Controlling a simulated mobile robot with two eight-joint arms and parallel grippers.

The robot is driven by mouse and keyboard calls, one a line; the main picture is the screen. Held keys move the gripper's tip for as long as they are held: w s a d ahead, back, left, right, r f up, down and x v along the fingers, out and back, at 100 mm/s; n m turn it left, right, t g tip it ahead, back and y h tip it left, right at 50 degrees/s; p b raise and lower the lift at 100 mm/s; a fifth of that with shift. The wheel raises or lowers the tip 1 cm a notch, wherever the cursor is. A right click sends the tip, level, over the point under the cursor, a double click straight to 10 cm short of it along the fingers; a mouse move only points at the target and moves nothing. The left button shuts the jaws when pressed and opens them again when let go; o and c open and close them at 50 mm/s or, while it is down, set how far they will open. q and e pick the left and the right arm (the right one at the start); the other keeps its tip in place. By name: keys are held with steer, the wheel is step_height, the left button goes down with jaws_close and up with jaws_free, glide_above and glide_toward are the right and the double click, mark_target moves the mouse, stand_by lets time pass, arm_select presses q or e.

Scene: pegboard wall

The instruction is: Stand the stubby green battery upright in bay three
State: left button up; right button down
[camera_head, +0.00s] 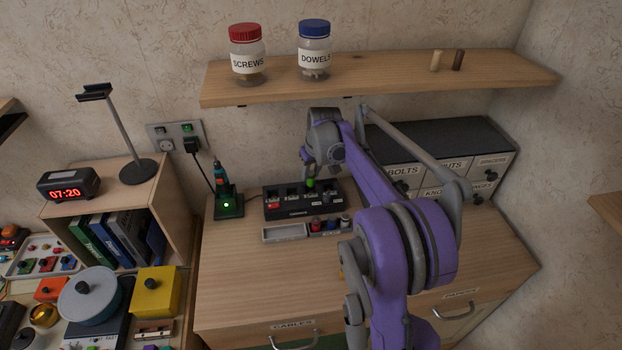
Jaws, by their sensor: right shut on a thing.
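My right gripper (308,172) points down over the black charger (291,212) on the cabinet top. It is shut on a small green battery (310,183), which shows just below the fingertips over the charger's right half. I cannot tell whether the battery touches a bay. A red battery (273,205) sits in the leftmost bay. The bay labels are too small to read. My left gripper is not in view.
A grey tray (284,233) lies in front of the charger, with several batteries (330,224) at its right. A green-lit tool stand (228,204) is to the left, labelled drawers (432,193) to the right. A shelf with jars hangs above. The front left wood is clear.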

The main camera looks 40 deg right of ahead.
mark_target(311, 182)
steer(key=shift+w+f, duration=0.1)
steer(key=shift+f, duration=1.65)
steer(key=shift+f, duration=0.25)
steer(key=c, duration=0.6)
jaws_free()
steer(key=v, duration=0.8)
steer(key=shift+a+r, duration=0.1)
steer(key=s+a, duration=0.6)
steer(key=a, duration=0.5)
steer(key=s+a+f, duration=0.2)
steer(key=s+a, duration=0.3)
steer(key=s, duration=0.1)
steer(key=s+a+f+n+t, duration=0.1)
steer(key=s+a+f, duration=0.2)
steer(key=s+a, duration=0.2)
steer(key=s+a+f+n+t, duration=0.1)
steer(key=s+a+f, duration=0.1)
steer(key=s+a, duration=0.3)
steer(key=shift+s+f+y, duration=0.15)
steer(key=shift+s+y, duration=0.05)
steer(key=shift+s, duration=0.75)
steer(key=shift+s+f+y, duration=0.15)
steer(key=shift+s+y, duration=0.05)
steer(key=shift+s, duration=0.75)
